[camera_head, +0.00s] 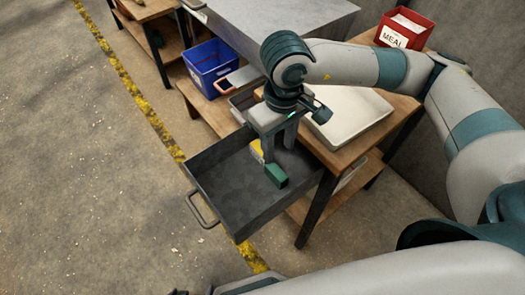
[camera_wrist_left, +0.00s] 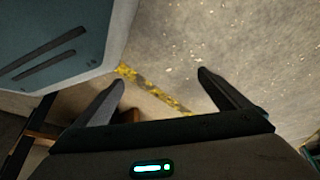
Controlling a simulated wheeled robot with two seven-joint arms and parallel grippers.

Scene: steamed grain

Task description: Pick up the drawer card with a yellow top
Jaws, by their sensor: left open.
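The open grey drawer (camera_head: 222,188) holds a card with a yellow top (camera_head: 256,147) and a green block-like card (camera_head: 276,175). The yellow-topped card is partly hidden by a finger of my right gripper (camera_head: 280,152). That gripper points down into the drawer from above, its fingers apart with a gap between them. The yellow top shows just left of the left finger; I cannot tell whether they touch. The green card lies in front of the fingers. My left gripper (camera_wrist_left: 161,78) is open and empty over the floor in the left wrist view.
A wooden table (camera_head: 318,150) carries a pale tray-like slab (camera_head: 350,125) and a red MEAL bin (camera_head: 404,28). A blue crate (camera_head: 210,66) stands on a low shelf behind. The drawer handle (camera_head: 200,212) sticks out leftward. Floor left of the yellow line is clear.

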